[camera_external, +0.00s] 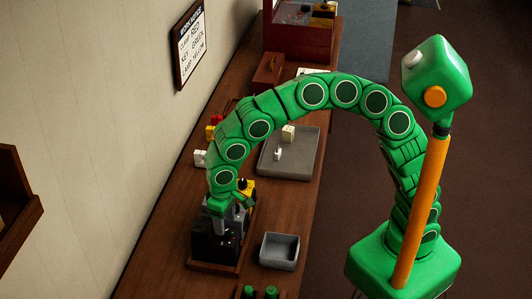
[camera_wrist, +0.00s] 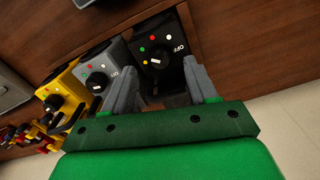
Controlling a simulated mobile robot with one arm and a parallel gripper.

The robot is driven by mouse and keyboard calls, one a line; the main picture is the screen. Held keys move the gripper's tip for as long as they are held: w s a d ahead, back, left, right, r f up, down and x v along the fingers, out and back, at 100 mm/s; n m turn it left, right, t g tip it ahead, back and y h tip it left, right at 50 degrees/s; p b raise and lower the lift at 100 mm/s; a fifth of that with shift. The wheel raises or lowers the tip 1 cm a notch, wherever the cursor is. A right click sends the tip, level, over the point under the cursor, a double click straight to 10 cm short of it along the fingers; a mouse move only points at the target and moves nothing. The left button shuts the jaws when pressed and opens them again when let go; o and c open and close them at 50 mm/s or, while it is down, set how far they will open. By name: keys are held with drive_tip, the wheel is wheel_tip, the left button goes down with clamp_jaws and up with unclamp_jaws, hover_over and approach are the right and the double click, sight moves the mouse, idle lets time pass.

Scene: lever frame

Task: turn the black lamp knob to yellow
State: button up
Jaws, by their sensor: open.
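The black lamp box (camera_wrist: 160,25) is in the upper middle of the wrist view. Its dark round knob (camera_wrist: 161,57) is ringed by red, white, green and yellow dots and the word OFF. A small pale mark seems to sit at the knob's lower left, near the yellow dot; its exact aim is hard to tell. My gripper (camera_wrist: 159,72) is open, with one grey finger on each side of the knob's lower area. I cannot tell whether they touch it. In the external view my gripper (camera_external: 222,208) reaches down over the black box (camera_external: 207,246), hiding the knob.
A grey box with a knob (camera_wrist: 97,82) and a yellow one (camera_wrist: 56,102) stand close beside the black box. A grey bin (camera_external: 280,250) and a grey tray (camera_external: 300,160) lie on the bench. A wall sign (camera_external: 190,45) lists colours, including lamp yellow.

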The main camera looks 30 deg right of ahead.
sight(226, 231)
drive_tip(key=shift+f, duration=1.65)
drive_tip(key=shift+c, duration=0.5)
drive_tip(key=c, duration=1)
